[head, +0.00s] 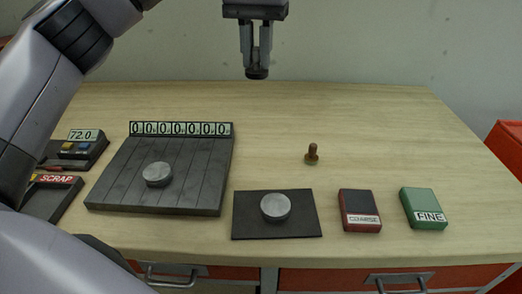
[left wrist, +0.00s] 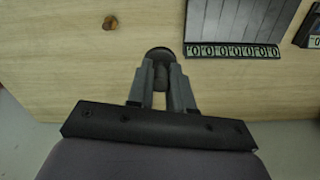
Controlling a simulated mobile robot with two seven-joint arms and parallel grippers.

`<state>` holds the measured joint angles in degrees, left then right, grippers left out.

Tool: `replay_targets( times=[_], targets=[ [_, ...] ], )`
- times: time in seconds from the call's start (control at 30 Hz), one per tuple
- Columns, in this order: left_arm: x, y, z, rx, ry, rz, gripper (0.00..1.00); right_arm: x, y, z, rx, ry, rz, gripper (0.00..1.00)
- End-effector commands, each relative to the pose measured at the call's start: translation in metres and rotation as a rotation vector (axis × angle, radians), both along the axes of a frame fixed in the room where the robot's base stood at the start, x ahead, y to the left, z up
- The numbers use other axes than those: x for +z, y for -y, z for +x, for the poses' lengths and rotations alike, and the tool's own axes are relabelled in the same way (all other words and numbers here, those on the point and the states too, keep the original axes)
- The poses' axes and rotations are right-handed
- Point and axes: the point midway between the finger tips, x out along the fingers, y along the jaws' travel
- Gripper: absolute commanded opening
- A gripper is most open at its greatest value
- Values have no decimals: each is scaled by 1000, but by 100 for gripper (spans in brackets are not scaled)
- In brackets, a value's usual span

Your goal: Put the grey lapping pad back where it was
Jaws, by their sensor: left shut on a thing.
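My left gripper (head: 257,48) is high above the back of the table, pointing down. It is shut on a small dark grey knobbed piece with a round base, which I take for the grey lapping pad (head: 257,72). The pad hangs upright, clear of the table. In the left wrist view the fingers (left wrist: 161,84) close around its stem, and part of its dark round base (left wrist: 158,52) shows beyond them. A brown knobbed piece (head: 312,154) of similar shape stands on the table to the right; it also shows in the left wrist view (left wrist: 110,22). My right gripper is not in view.
A dark slatted plate (head: 115,190) with a row of zeros carries one grey disc (head: 158,174). A dark mat (head: 245,228) carries another grey disc (head: 275,206). COARSE (head: 358,208) and FINE (head: 423,207) blocks, a SCRAP tray (head: 52,180) and a 72.0 display (head: 83,135) stand nearby. The table's back is mostly clear.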

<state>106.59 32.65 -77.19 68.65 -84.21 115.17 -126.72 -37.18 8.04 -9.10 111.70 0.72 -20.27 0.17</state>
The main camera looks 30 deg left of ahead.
Motion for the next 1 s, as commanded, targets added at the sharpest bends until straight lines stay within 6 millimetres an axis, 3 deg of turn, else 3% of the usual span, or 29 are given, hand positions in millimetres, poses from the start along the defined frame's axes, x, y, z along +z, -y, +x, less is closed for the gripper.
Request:
replay_targets(
  times=[0.03, 0.3, 0.5, 0.83, 1.0],
  targets=[
    [-17, 0, 0, -1, -6, -1, 0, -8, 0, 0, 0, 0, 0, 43],
    [-81, 0, -1, 0, -5, -1, 0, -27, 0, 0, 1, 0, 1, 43],
    [-125, -1, -1, 2, -4, 1, 0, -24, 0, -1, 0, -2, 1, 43],
    [-154, -1, -1, 2, -2, 0, 0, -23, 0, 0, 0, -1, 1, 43],
    [-180, -1, -1, 2, -2, 0, 0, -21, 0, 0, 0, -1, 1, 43]
  ],
)
